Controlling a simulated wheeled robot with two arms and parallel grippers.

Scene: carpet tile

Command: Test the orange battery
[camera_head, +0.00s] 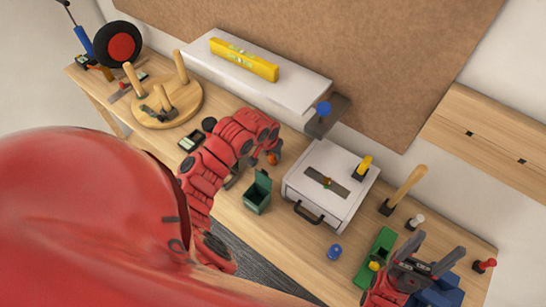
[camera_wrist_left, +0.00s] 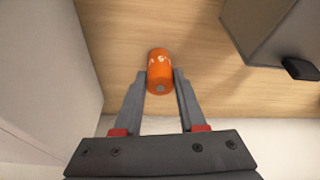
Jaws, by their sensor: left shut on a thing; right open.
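The orange battery (camera_wrist_left: 160,65) is upright or slightly tilted between the two fingertips of my left gripper (camera_wrist_left: 160,82) in the left wrist view. My left gripper is shut on it, with a wooden surface behind. My right gripper (camera_head: 432,254) is open at the lower right.
The white box (camera_head: 310,207) has a handle and a slotted top. The green bin (camera_head: 257,196) has its lid raised. A white shelf (camera_head: 285,87) carries a yellow level (camera_head: 244,60).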

